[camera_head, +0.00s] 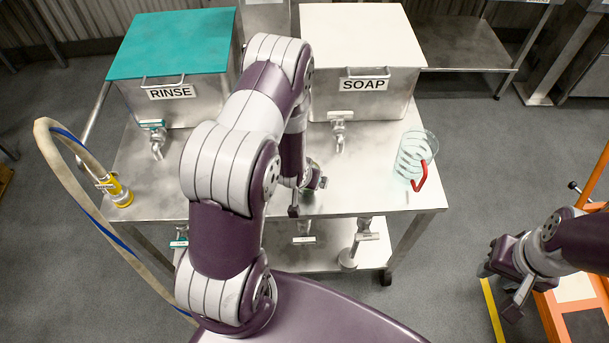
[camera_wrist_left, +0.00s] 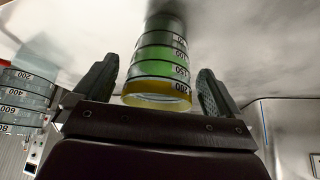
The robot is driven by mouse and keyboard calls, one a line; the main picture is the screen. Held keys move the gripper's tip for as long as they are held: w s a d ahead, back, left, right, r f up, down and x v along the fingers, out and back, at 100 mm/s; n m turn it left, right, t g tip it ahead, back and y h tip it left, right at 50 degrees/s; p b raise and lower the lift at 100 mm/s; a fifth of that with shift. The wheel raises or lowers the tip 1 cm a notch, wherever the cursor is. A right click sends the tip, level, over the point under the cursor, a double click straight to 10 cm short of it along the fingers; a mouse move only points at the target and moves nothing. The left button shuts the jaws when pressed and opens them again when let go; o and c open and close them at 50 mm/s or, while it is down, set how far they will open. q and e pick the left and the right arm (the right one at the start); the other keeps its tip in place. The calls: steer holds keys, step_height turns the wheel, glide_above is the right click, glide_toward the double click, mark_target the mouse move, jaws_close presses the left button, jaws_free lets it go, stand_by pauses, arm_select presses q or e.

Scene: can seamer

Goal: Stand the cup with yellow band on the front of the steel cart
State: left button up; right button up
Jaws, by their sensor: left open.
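The cup with the yellow band (camera_wrist_left: 162,70) is clear with a green tint and dark measuring rings. It stands on the steel cart (camera_head: 370,200), its yellow-banded end nearest the wrist camera. My left gripper (camera_wrist_left: 155,95) is open, with one finger on each side of the cup and a visible gap on both sides. In the head view my left gripper (camera_head: 307,188) is over the front part of the cart top, and my arm and gripper hide most of the cup. My right gripper (camera_head: 502,287) is empty, off the cart to the right, its fingers apart.
A clear jug with a red handle (camera_head: 413,158) stands at the cart's right; it also shows in the left wrist view (camera_wrist_left: 25,95). The RINSE tank (camera_head: 172,100) and SOAP tank (camera_head: 362,95) fill the back. A hose with a yellow end (camera_head: 118,190) is at left.

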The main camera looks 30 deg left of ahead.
arm_select(q)
steer(key=s+d+r+m+g, duration=0.1)
steer(key=s+d+r, duration=0.3)
steer(key=r, duration=0.6)
steer(key=s+d+r+m+g+h, duration=0.1)
steer(key=s+d+r+g, duration=0.2)
steer(key=s+r, duration=0.6)
step_height(320, 180, up, 2)
steer(key=shift+d+r+g, duration=0.1)
steer(key=shift+d+g, duration=0.2)
steer(key=shift+d, duration=0.15)
